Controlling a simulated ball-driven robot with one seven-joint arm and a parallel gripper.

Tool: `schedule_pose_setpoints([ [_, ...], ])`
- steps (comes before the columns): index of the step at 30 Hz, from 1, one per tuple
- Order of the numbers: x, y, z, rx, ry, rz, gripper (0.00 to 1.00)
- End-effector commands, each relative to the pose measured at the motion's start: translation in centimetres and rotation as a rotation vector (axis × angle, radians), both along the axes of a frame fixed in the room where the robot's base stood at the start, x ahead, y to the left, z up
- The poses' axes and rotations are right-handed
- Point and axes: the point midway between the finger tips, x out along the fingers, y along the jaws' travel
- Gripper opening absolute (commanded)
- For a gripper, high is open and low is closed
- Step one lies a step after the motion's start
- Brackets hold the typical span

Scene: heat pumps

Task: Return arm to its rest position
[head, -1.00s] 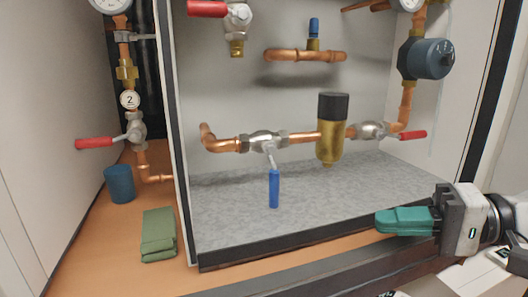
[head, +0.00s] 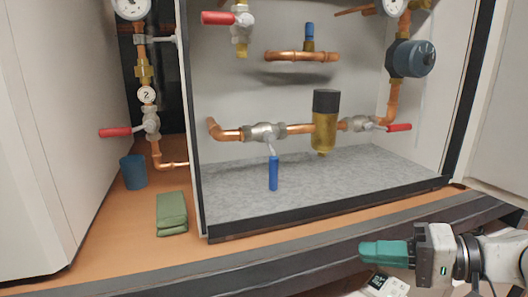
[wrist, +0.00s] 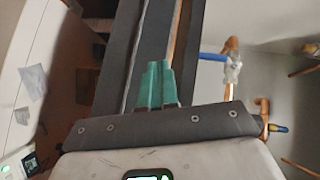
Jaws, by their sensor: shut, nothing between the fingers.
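My gripper (head: 366,252) has teal fingers and is at the lower right in the head view, in front of the dark front edge of the bench. Its fingers are together and empty, pointing left. In the wrist view the closed teal fingers (wrist: 156,66) point up the picture, over the dark edge strips. My arm runs off to the right edge of the head view. Nothing touches the fingers.
An open cabinet with a grey floor (head: 330,190) holds copper pipes, a blue-handled valve (head: 273,173) and a brass filter (head: 324,130). A blue cup (head: 133,172) and folded green cloth (head: 171,213) sit on the orange bench (head: 125,235). Space around my gripper looks clear.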

Motion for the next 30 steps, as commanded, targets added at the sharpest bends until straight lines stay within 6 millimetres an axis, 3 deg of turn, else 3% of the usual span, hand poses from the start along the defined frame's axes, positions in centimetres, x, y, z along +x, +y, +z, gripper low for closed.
schedule_pose_setpoints([
  [5,-0.2,0.7,-5.7,-0.074,0.007,-0.065,0.0],
  [8,-1.0,1.1,-10.2,-0.152,0.021,-0.109,0.0],
  [11,-3.0,1.2,-16.1,-0.274,0.054,-0.147,0.0],
  [15,-7.9,0.6,-24.0,-0.49,0.118,-0.164,0.0],
  [17,-10.6,-0.1,-27.1,-0.594,0.152,-0.155,0.0],
  [21,-17.9,-2.5,-32.6,-0.852,0.234,-0.094,0.0],
  [24,-22.9,-4.7,-34.9,-1.021,0.284,-0.032,0.0],
  [27,-26.6,-6.7,-35.9,-1.154,0.323,0.03,0.0],
  [30,-29.0,-8.1,-36.2,-1.238,0.347,0.071,0.0],
])
